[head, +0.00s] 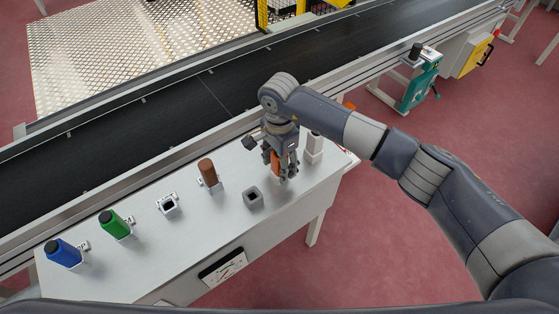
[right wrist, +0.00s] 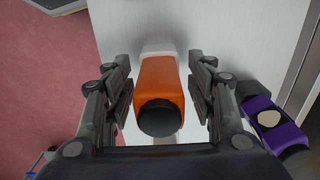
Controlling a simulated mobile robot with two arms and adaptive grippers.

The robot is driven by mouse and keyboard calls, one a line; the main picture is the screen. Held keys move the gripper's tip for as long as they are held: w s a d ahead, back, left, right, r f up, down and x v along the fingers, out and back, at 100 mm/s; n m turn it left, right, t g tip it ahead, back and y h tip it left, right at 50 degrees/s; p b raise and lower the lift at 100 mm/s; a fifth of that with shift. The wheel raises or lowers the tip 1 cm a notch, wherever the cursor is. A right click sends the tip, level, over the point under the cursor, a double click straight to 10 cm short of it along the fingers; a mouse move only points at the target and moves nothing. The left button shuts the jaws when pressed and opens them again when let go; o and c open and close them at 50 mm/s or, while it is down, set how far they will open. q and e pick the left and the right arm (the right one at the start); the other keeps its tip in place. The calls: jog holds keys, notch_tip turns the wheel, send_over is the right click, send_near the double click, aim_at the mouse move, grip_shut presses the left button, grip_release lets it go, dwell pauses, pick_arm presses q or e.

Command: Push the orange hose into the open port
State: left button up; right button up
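The orange hose (right wrist: 160,82) is an upright block with a black round top. It stands between the fingers of my right gripper (right wrist: 160,100), with a narrow gap on each side in the right wrist view. In the head view the hose (head: 276,163) is partly hidden by that gripper (head: 284,170), which is open around it and low over the table. A white port (head: 168,205) with a dark square hole stands empty left of the brown hose. A grey square piece (head: 253,198) with a dark opening stands left of my right gripper. My left gripper is not in view.
On the white table (head: 150,260) stand a blue hose (head: 63,253), a green hose (head: 115,225) and a brown hose (head: 208,173). A pale block (head: 314,146) stands right of my gripper. A purple piece (right wrist: 272,125) is close by. The conveyor (head: 120,130) runs behind.

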jog(key=c, duration=1.1)
jog(key=shift+r, duration=0.1)
jog(key=shift+w+r+b, duration=0.1)
jog(key=shift+r+b, duration=0.3)
jog(key=shift+r, duration=0.2)
notch_tip(320, 180, up, 2)
jog(key=shift+r+b, duration=0.1)
jog(key=shift+b, duration=0.35)
jog(key=shift+s+d+r+b, duration=0.25)
jog(key=shift+s+b, duration=0.3)
jog(key=shift+s, duration=2.15)
jog(key=shift+s+d+r+b, duration=0.2)
jog(key=shift+s+b, duration=0.3)
jog(key=shift+s, duration=2.15)
jog(key=shift+s+d+r+b, duration=0.25)
jog(key=shift+s+b, duration=0.3)
jog(key=shift+s, duration=2.15)
